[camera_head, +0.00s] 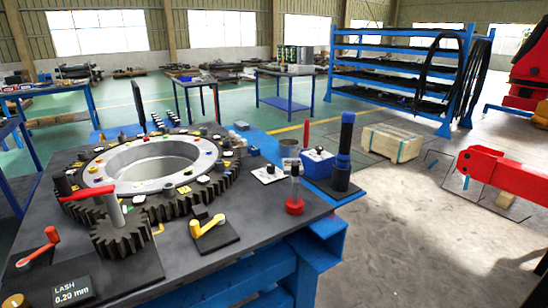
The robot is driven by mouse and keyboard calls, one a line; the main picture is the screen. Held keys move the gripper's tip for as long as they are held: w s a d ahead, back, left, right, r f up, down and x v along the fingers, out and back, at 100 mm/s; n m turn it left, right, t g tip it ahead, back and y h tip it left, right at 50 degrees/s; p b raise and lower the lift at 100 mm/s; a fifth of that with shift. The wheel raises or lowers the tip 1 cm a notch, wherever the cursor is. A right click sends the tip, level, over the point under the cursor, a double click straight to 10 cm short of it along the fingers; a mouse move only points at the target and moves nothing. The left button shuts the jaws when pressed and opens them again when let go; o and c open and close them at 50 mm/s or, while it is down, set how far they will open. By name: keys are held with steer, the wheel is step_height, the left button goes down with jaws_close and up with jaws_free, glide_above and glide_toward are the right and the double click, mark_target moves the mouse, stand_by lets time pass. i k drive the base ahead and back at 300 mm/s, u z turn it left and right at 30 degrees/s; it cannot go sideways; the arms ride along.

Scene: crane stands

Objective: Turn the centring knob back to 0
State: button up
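I cannot tell for sure which part is the centring knob, and no scale or 0 mark is readable. A large dark ring gear (222,184) lies on the dark table (215,275), with a small pinion (122,238) meshing at its front left. A red lever (78,194) reaches left from the pinion's grey post. A yellow crank handle (208,228) sits on a black plate. A red-based post (294,206) stands to its right. An orange-red lever (40,248) is at the front left, by a display (72,291) reading "LASH 0.20 mm". My gripper is not in view.
A wooden crate (391,143) and a red machine leg (500,172) are on the floor at right. The floor at lower right is clear.

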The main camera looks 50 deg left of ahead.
mark_target(271, 168)
steer(key=u, duration=0.45)
steer(key=i, duration=0.9)
steer(key=u, duration=1.75)
steer(key=i, duration=0.95)
steer(key=u, duration=0.8)
